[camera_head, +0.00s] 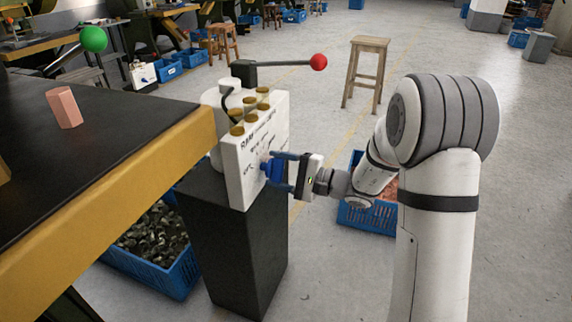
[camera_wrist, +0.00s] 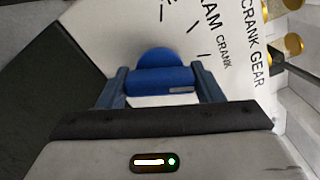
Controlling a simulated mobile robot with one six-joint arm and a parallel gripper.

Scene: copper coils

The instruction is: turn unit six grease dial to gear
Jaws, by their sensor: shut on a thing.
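The grease unit is a white box (camera_head: 238,160) with brass caps on top, standing on a black pedestal. A blue dial (camera_head: 272,169) sits low on its printed face. In the wrist view the dial (camera_wrist: 160,80) has a raised grip bar and a round edge behind it. My gripper (camera_head: 277,170) has a finger on each side of the bar and is shut on it. In the wrist view the face (camera_wrist: 185,20) bears tick marks and the words "RAM", "CRANK" and "CRANK GEAR". I cannot tell which mark the dial points to.
A lever with a red ball (camera_head: 318,62) reaches out above the unit. A dark bench with a yellow edge (camera_head: 120,185) is at left, with a pink hexagonal block (camera_head: 64,107) on it. Blue crates (camera_head: 366,217) and a wooden stool (camera_head: 367,70) stand on the floor.

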